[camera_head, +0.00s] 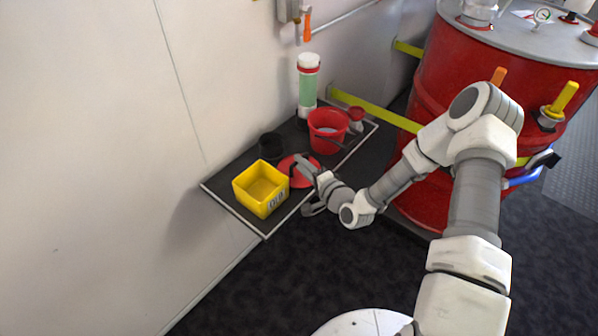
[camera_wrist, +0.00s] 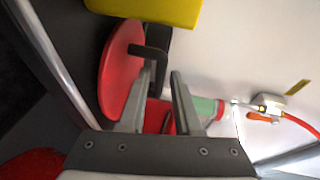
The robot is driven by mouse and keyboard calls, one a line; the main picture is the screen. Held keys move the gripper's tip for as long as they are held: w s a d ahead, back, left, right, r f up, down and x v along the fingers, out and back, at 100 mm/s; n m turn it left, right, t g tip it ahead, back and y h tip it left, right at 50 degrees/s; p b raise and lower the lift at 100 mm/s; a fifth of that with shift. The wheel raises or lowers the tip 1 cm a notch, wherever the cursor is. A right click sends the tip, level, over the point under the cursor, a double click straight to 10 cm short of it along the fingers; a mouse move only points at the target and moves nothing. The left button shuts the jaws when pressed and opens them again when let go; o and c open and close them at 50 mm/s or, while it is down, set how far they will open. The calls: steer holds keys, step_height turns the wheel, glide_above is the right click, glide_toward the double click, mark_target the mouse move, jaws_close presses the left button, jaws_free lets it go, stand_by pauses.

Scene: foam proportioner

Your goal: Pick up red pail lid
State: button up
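The red pail lid (camera_head: 284,166) lies on the dark shelf, between the yellow bin and the red pail (camera_head: 328,131). My gripper (camera_head: 302,166) is over the lid and hides part of it. In the wrist view the lid (camera_wrist: 118,72) is a red disc to the left of my fingers, with a black handle (camera_wrist: 148,50) standing out from it. My gripper (camera_wrist: 164,75) is open, with a gap between its fingers. The handle is close to the left fingertip; whether they touch is unclear. The fingers partly hide the pail in the wrist view.
The yellow bin (camera_head: 256,192) stands at the shelf's (camera_head: 222,189) near left, close to the lid. A black cup (camera_head: 271,146) and a green bottle (camera_head: 307,88) are near the wall. A large red drum (camera_head: 440,80) stands at right.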

mark_target(291, 157)
steer(key=b+x, duration=0.1)
steer(key=x, duration=0.4)
steer(key=shift+w+a+b, duration=0.15)
steer(key=shift+a+b, duration=0.15)
steer(key=shift+a, duration=0.05)
jaws_close()
